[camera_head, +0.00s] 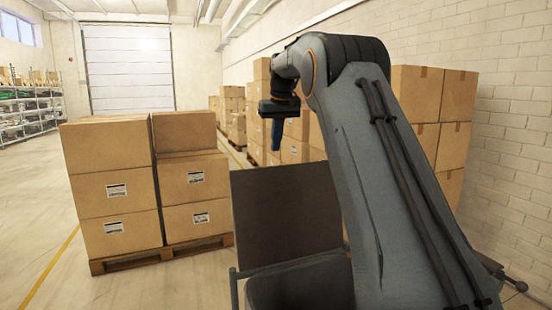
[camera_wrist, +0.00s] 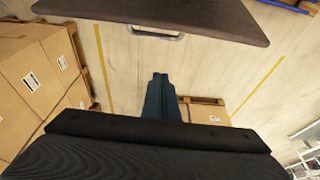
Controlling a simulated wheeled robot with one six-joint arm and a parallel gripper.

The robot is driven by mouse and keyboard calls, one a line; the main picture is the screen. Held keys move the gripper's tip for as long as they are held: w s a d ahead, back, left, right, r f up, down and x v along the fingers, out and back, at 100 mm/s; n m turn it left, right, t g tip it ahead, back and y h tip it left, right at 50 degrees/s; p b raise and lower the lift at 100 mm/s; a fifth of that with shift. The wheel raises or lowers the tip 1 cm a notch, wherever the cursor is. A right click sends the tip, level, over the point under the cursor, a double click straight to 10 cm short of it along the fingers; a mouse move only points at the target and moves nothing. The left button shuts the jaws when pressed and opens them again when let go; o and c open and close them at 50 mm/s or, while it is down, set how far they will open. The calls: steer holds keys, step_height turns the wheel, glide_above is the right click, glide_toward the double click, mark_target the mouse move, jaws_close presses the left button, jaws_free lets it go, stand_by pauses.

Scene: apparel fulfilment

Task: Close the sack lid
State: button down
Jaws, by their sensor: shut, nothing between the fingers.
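The sack lid (camera_head: 288,218) is a flat dark brown panel standing upright, raised at the back of the dark sack (camera_head: 300,287) in the head view. The sack's right part is hidden behind my arm. My gripper (camera_head: 276,148) has blue fingers pointing down, a little above the lid's top edge and apart from it. In the wrist view my gripper (camera_wrist: 160,76) shows its blue fingers shut together and empty. The lid (camera_wrist: 160,14) shows there as a dark panel across the top, with a metal handle-like loop (camera_wrist: 155,32) at its edge.
Stacked cardboard boxes (camera_head: 115,190) stand on a wooden pallet (camera_head: 160,257) to the left of the sack. More box stacks (camera_head: 425,95) line the brick wall on the right. Shelving (camera_head: 30,110) stands far left. The floor at the front left is clear.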

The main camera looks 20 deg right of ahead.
mark_target(280, 168)
steer(key=shift+s+d+f+p, duration=0.1)
steer(key=shift+s+f+p, duration=0.15)
steer(key=shift+f+p, duration=0.9)
steer(key=shift+s+d+f+p, duration=0.15)
steer(key=shift+s+f+p, duration=0.25)
steer(key=shift+f, duration=1.45)
steer(key=shift+s+d+f+p, duration=0.15)
steer(key=shift+f+p, duration=0.75)
steer(key=shift+f, duration=0.6)
steer(key=shift+r, duration=0.1)
